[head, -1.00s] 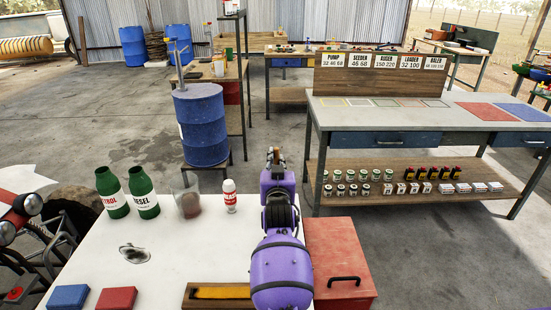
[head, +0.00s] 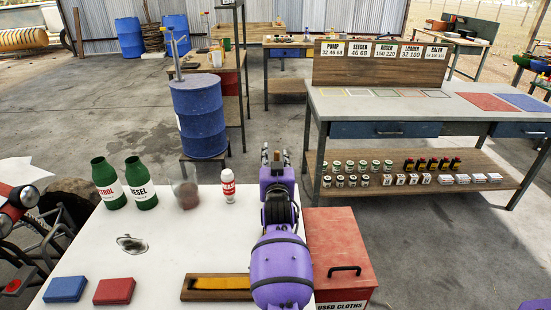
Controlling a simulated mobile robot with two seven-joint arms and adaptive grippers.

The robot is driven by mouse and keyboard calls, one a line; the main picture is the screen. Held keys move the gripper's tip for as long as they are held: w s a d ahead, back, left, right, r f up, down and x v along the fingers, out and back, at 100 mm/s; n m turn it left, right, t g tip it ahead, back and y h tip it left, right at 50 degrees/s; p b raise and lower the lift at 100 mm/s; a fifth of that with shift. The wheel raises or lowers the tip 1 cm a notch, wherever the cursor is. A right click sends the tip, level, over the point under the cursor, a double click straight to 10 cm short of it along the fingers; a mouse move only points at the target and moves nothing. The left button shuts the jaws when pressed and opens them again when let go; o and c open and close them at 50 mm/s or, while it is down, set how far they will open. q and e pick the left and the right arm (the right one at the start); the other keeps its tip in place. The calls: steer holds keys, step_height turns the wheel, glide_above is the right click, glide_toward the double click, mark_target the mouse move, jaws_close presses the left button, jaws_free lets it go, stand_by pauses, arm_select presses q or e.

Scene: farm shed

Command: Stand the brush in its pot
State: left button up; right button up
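My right gripper (head: 275,157) reaches away from me over the right side of the white table (head: 135,243), beside the red box. A small brown piece sits between its fingertips; it looks like the end of the brush (head: 276,155), most of which is hidden by the gripper and arm. A see-through pot (head: 186,190) with a brownish lower part stands at the table's far side, left of the gripper and apart from it. No other brush shows. My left gripper is out of view.
A green petrol bottle (head: 108,184), a green diesel bottle (head: 140,184) and a red-white bottle (head: 228,187) stand near the pot. A wooden tray with a yellow strip (head: 218,283), blue block (head: 65,289) and red block (head: 114,291) lie nearer. A red cloths box (head: 336,240) adjoins at right.

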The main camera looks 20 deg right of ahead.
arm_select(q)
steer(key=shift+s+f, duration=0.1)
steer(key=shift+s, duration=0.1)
arm_select(e)
steer(key=v, duration=1.2)
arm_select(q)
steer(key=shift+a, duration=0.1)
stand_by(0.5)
